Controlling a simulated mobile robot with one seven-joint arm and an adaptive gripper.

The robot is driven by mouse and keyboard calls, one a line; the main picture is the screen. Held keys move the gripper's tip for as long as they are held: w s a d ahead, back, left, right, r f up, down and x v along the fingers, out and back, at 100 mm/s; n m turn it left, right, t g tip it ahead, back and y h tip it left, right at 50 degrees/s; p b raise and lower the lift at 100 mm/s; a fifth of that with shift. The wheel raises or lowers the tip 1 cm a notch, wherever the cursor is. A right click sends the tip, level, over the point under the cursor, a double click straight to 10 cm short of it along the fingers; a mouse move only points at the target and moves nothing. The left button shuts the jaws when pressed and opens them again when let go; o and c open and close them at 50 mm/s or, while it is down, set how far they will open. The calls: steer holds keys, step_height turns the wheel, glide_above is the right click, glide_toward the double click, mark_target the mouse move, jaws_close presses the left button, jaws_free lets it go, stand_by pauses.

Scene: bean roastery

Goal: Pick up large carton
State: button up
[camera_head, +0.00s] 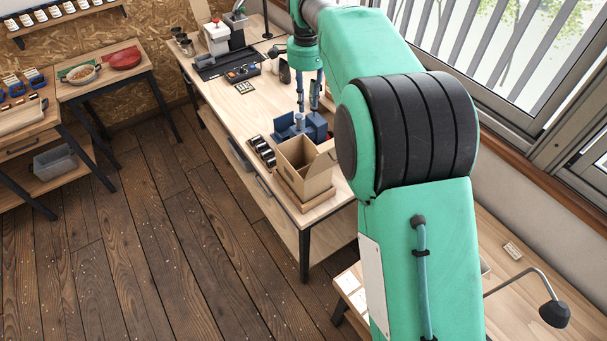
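An open brown carton (296,182), the largest box I can make out, stands upright near the close end of the long wooden bench (228,93). Its flaps are raised and its inside looks empty. It seems to sit on a low wooden tray or base (312,200). My green arm passes up the right side and over the bench. My gripper (309,98) points down above the bench, beyond the carton and apart from it. Its fingers are small and partly hidden among arm parts, so their opening is unclear.
A blue device (312,127) stands right behind the carton, with a dark compartmented rack (262,151) to its left. A black tray (225,65) and a grinder-like machine (217,38) are farther back. A lamp (554,313) stands at right. The floor (150,230) left of the bench is clear.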

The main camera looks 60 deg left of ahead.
glide_above(304, 171)
step_height(304, 171, down, 21)
steer(key=shift+w+d, duration=0.15)
steer(key=shift+f, duration=0.1)
step_height(304, 171, down, 8)
steer(key=shift+f, duration=0.2)
stand_by(0.3)
steer(key=shift+f, duration=0.15)
steer(key=shift+s+f+p, duration=0.15)
steer(key=shift+f+p, duration=0.1)
steer(key=shift+f, duration=0.5)
steer(key=shift+s+f+p, duration=0.1)
steer(key=shift+f+p, duration=0.1)
steer(key=shift+f, duration=1.5)
jaws_close()
